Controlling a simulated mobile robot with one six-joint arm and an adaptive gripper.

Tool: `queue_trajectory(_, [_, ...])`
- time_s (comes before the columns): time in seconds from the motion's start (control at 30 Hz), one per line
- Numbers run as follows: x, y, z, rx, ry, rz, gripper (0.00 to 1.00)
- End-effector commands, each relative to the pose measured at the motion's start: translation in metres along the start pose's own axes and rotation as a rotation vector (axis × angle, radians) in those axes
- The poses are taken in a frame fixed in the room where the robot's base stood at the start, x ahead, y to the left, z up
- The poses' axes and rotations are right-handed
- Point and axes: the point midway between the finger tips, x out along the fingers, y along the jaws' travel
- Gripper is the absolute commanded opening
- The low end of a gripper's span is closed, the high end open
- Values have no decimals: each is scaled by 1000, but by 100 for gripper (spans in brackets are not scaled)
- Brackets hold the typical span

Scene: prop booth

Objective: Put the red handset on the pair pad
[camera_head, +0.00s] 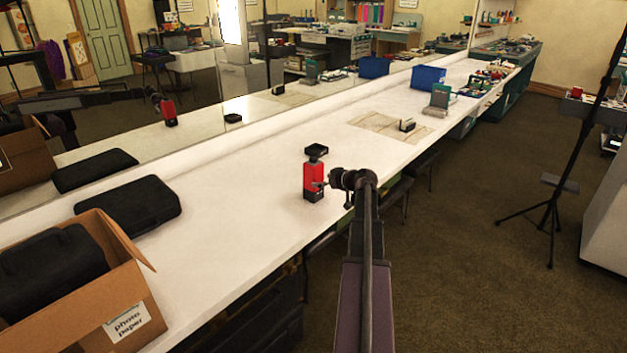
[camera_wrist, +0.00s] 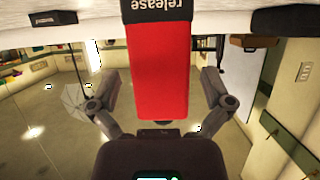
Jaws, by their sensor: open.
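The red handset (camera_head: 314,177) stands upright on the white counter, with a black lower end. In the wrist view the handset (camera_wrist: 158,75) shows upside down, with "release" on its black end. My gripper (camera_head: 326,184) is at the handset's right side, low over the counter's front edge. In the wrist view my gripper (camera_wrist: 158,90) has its fingers apart, one on each side of the handset, with gaps visible. A small black flat item (camera_head: 316,150) lies just behind the handset, partly hidden by it; it may be the pair pad, but I cannot tell for sure.
A photo paper box (camera_head: 85,300) and a black case (camera_head: 128,208) are at the near left. A wooden board (camera_head: 372,128) with a small black item (camera_head: 407,125) lies farther along. A blue bin (camera_head: 429,77) stands beyond. A mirror runs behind the counter. Counter around the handset is mostly clear.

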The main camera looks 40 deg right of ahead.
Motion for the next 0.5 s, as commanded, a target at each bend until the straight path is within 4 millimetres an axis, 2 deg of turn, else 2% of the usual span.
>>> queue_trajectory(0.03, [-12, -2, -3, 0, 0, 1, 100])
queue_trajectory(0.2, [-40, -2, -3, 1, 0, 1, 100])
queue_trajectory(0.5, [-73, -1, -1, 0, 0, 0, 100])
